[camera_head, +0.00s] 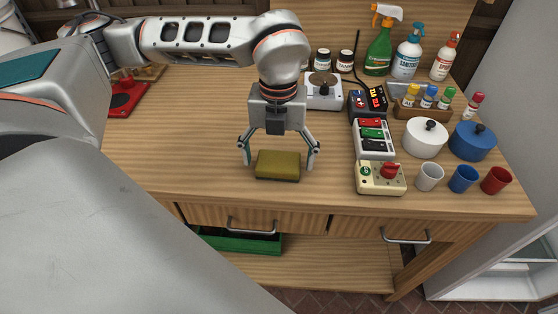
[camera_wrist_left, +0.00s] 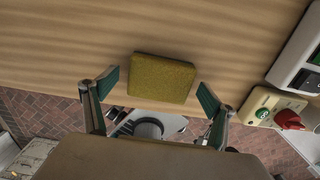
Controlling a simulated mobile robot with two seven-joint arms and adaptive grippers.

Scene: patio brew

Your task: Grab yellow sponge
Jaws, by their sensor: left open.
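The yellow sponge (camera_head: 277,166) lies on the wooden table near its front edge, in the middle of the head view. My left gripper (camera_head: 279,160) is above the sponge, pointing down, with its fingers spread to either side of it. In the left wrist view the sponge (camera_wrist_left: 161,78) shows ahead, with the open green-padded fingers (camera_wrist_left: 160,90) left and right of it and a gap on each side. The fingers do not appear to touch it. My right gripper does not show in either view.
A cream box with a red knob (camera_head: 380,178) stands right of the sponge, beside white, blue and red cups (camera_head: 463,179). Two lidded pots (camera_head: 425,138), spray bottles (camera_head: 407,55) and a white device (camera_head: 323,91) stand behind. The table left of the sponge is clear.

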